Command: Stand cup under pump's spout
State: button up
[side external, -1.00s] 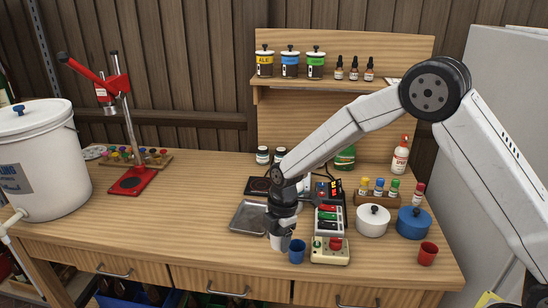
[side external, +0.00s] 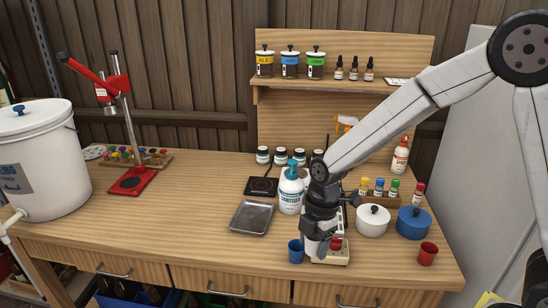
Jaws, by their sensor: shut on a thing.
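My gripper (side external: 318,230) points down near the front middle of the bench and is shut on a white cup (side external: 311,246). Its fingers hide most of the cup. I cannot tell whether the cup is clear of the surface below. The pump bottle (side external: 291,194), white with a teal pump head and a sanitiser label, stands upright behind and left of my gripper. Its spout (side external: 288,171) is at the top, apart from the cup. A blue cup (side external: 296,252) stands just left of the held cup, and a red cup (side external: 428,254) stands at the front right.
A control box with a red button (side external: 336,244) is partly hidden by my gripper. A metal tray (side external: 251,217) and black hot plate (side external: 262,187) lie left of the pump bottle. White (side external: 373,221) and blue (side external: 413,223) lidded pots stand right.

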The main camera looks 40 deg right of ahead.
dwell(0.6)
jog(key=w+d+m, duration=0.1)
jog(key=w+d, duration=0.2)
jog(key=d, duration=0.4)
send_over(285, 238)
jog(key=shift+s+d+f, duration=0.15)
jog(key=shift+f, duration=2.1)
jog(key=shift+s+d+f, duration=0.1)
jog(key=shift+f, duration=2.15)
jog(key=shift+w+f, duration=0.15)
jog(key=shift+f, duration=0.05)
jog(key=shift+w+f, duration=0.1)
jog(key=shift+f, duration=1.55)
jog(key=shift+f, duration=0.1)
